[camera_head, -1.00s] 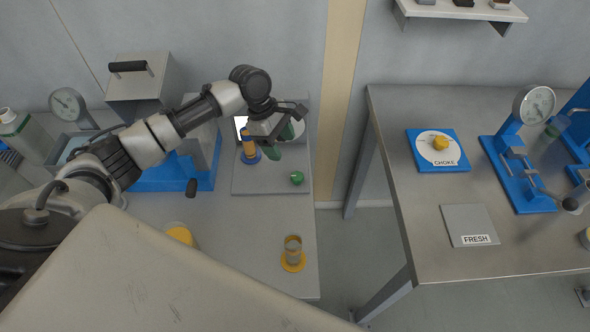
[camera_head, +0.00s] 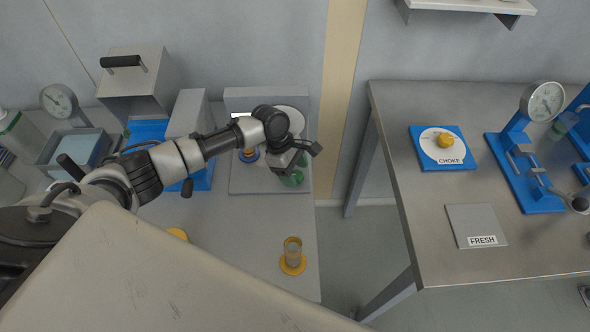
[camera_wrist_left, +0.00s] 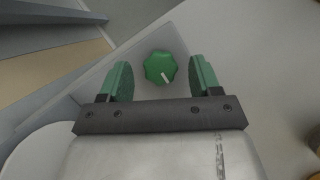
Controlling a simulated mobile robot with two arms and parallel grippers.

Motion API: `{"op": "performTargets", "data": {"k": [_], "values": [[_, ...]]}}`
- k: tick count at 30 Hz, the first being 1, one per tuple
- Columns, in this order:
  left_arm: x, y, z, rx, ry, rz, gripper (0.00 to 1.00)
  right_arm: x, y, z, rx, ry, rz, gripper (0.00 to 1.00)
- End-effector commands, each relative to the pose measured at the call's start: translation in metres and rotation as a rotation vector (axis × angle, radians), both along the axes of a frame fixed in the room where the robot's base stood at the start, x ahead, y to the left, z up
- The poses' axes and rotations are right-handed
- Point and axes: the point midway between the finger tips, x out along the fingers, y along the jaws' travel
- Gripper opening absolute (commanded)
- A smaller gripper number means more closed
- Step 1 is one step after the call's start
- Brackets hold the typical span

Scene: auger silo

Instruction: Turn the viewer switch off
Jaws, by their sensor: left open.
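The viewer switch appears to be a green knob (camera_wrist_left: 161,68) with a white pointer mark, on a grey panel (camera_wrist_left: 135,65). In the left wrist view it sits between and beyond my left gripper's two green-padded fingers (camera_wrist_left: 161,80), which are open and apart from it. In the head view my left gripper (camera_head: 303,165) is over the right part of the viewer's grey base (camera_head: 240,182), and it mostly hides the knob there. The white lit screen is largely hidden by my arm. My right gripper is not in view.
A glass cup on a yellow coaster (camera_head: 293,262) stands in front of the viewer. A blue choke dial plate (camera_head: 441,148), a grey plate marked FRESH (camera_head: 475,226) and a blue gauge stand (camera_head: 525,170) are on the right table. A gap separates the tables.

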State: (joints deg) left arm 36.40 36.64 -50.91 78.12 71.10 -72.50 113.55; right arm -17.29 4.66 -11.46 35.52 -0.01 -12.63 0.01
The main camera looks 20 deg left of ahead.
Motion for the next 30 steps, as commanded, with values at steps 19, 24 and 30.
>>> {"op": "performTargets", "data": {"k": [19, 24, 30], "values": [[-0.0003, -0.0012, -0.0038, 0.001, 0.000, 0.000, 0.16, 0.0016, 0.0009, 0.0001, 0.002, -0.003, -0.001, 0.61], [-0.0002, -0.0013, -0.0031, 0.001, 0.000, -0.007, 0.14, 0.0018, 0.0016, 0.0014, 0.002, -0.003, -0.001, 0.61], [0.0002, -0.0020, -0.0014, -0.001, 0.001, -0.058, 0.14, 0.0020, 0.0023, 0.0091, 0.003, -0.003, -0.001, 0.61]]}}
